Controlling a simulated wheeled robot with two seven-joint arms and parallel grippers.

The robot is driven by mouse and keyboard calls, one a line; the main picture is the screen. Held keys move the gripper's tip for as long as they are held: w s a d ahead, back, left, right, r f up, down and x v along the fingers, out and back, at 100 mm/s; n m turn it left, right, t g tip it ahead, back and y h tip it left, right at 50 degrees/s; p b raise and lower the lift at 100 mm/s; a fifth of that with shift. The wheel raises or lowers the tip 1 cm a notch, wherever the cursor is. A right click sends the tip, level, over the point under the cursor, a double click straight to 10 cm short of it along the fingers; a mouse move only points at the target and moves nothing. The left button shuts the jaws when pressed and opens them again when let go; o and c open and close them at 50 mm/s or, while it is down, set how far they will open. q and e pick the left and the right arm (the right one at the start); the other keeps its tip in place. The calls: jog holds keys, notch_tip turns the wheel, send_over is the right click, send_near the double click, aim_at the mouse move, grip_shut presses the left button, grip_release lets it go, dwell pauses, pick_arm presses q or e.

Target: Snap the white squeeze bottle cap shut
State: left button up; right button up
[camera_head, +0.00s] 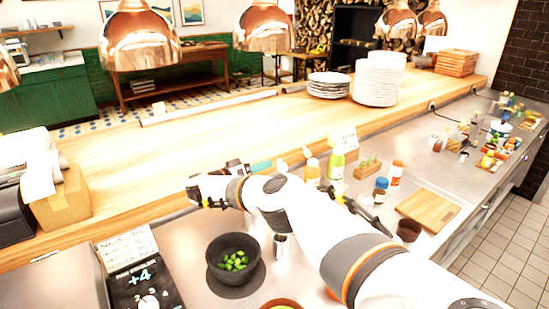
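Several squeeze bottles stand behind my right arm: an orange one (312,174) and a green one (336,167), both upright with pale tips. A small white tip (281,165) shows just left of them; whatever is below it is hidden by my arm, so I cannot tell if it is the white squeeze bottle. Its cap's state is not visible. My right arm reaches in from the lower right, and its gripper (197,191) points left over the counter edge, left of the bottles and apart from them. Its fingers are too small to read.
A dark bowl of green pieces (232,253) stands below my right gripper. A metal cup (281,246) is beside it. A white bottle with an orange cap (395,174), a blue-capped jar (380,188) and a cutting board (428,209) lie right. Copper lamps (139,38) hang above.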

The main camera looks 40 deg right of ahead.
aim_at(281, 166)
jog(key=shift+s+d+p, duration=0.15)
jog(key=shift+d, duration=1.15)
jog(key=shift+s+d+p, duration=0.1)
jog(key=shift+d+p, duration=0.05)
jog(key=shift+d, duration=1.15)
grip_shut()
